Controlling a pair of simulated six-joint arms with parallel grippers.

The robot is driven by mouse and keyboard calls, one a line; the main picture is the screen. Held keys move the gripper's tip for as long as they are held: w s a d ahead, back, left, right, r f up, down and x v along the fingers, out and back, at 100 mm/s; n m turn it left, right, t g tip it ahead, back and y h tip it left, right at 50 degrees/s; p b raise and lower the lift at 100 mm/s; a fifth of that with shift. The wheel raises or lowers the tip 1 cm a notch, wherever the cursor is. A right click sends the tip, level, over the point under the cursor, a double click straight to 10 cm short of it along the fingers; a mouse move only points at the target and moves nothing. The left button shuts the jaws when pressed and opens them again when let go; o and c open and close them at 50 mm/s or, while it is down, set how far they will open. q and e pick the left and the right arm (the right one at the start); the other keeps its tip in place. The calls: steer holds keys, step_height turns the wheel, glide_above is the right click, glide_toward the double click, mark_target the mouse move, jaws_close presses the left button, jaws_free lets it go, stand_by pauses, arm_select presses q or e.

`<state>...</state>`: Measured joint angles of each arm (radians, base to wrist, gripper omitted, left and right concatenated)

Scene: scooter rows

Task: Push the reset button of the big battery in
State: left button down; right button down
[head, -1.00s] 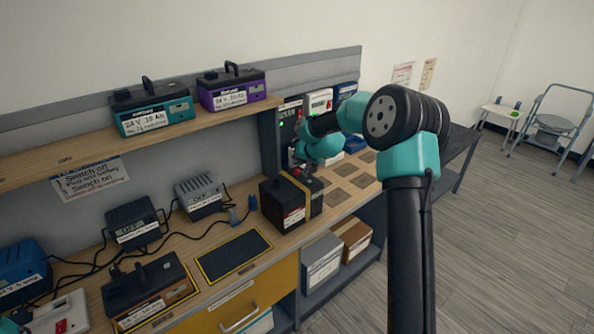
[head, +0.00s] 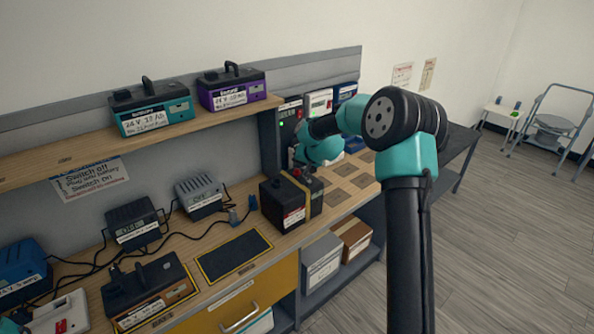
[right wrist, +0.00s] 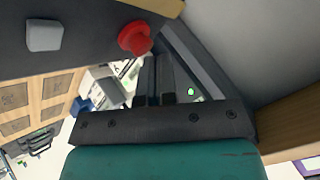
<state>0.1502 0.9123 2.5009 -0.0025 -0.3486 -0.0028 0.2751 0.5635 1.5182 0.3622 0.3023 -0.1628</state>
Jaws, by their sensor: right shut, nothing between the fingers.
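The big black battery (head: 282,205) with a yellow strap stands on the bench, right of the centre. The right wrist view shows a dark face (right wrist: 85,22) with a red round knob (right wrist: 135,38) and a grey square block (right wrist: 44,35). I cannot tell for sure which part is the reset button. My right gripper (right wrist: 157,65) is shut and empty, its fingertips close to the red knob; contact cannot be told. In the head view its arm reaches down behind the battery and its fingers are mostly hidden. My left gripper is not in view.
A dark cabinet with a green light (head: 281,124) stands behind the battery. A yellow-edged black mat (head: 233,254) lies empty on the bench to the left. Several chargers with cables and a brown-black battery (head: 150,287) sit further left. Teal (head: 152,112) and purple (head: 232,90) batteries stand on the shelf.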

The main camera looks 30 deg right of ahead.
steer(key=shift+f, duration=0.5)
stand_by(0.6)
stand_by(0.3)
steer(key=shift+r, duration=1.15)
steer(key=shift+r, duration=0.1)
steer(key=shift+r, duration=2.35)
